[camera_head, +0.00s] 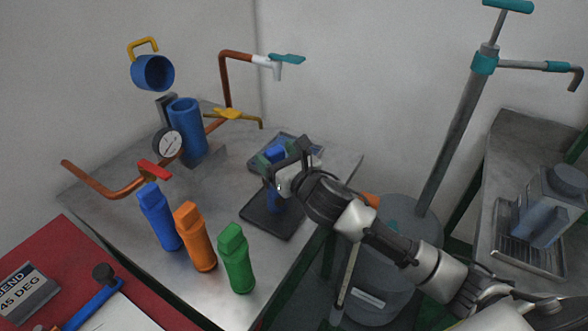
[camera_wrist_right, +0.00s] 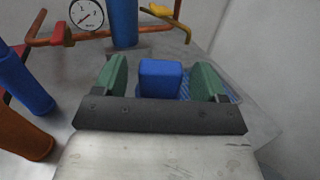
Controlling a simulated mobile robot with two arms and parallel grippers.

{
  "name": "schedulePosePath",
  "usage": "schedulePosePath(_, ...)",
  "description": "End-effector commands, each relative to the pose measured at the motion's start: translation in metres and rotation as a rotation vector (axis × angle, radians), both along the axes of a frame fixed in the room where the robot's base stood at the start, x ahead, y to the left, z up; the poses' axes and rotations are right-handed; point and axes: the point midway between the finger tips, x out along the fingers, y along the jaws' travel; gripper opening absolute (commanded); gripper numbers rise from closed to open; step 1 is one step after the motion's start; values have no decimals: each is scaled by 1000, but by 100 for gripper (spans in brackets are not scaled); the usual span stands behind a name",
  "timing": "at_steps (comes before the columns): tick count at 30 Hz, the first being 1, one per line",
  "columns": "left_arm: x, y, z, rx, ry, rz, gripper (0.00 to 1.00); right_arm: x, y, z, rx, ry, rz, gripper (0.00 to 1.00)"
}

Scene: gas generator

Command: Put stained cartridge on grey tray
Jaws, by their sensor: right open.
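A blue cartridge (camera_wrist_right: 160,78) with a square cap stands between the two green fingers of my right gripper (camera_wrist_right: 162,76) in the wrist view. The fingers are apart, with a gap on each side of the cap. A grey-blue ribbed tray (camera_head: 311,153) lies just behind the gripper. My left gripper is not in view.
Blue (camera_head: 160,218), orange (camera_head: 195,238) and green (camera_head: 237,260) bottles stand along the metal table's front. Copper pipes with a gauge (camera_head: 168,144) and a blue cylinder (camera_head: 188,128) stand behind.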

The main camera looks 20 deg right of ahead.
Motion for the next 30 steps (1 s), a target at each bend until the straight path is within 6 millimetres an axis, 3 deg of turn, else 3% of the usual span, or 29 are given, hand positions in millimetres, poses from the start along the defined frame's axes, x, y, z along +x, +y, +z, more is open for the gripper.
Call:
schedulePosePath(9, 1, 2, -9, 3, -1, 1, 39, -66, -18, -2, -3, 1, 1, 72)
schedulePosePath(15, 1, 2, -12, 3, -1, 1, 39, -95, -26, -1, -2, 0, 0, 72)
schedulePosePath(30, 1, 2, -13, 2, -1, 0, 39, -103, -28, 1, -1, -1, -1, 72)
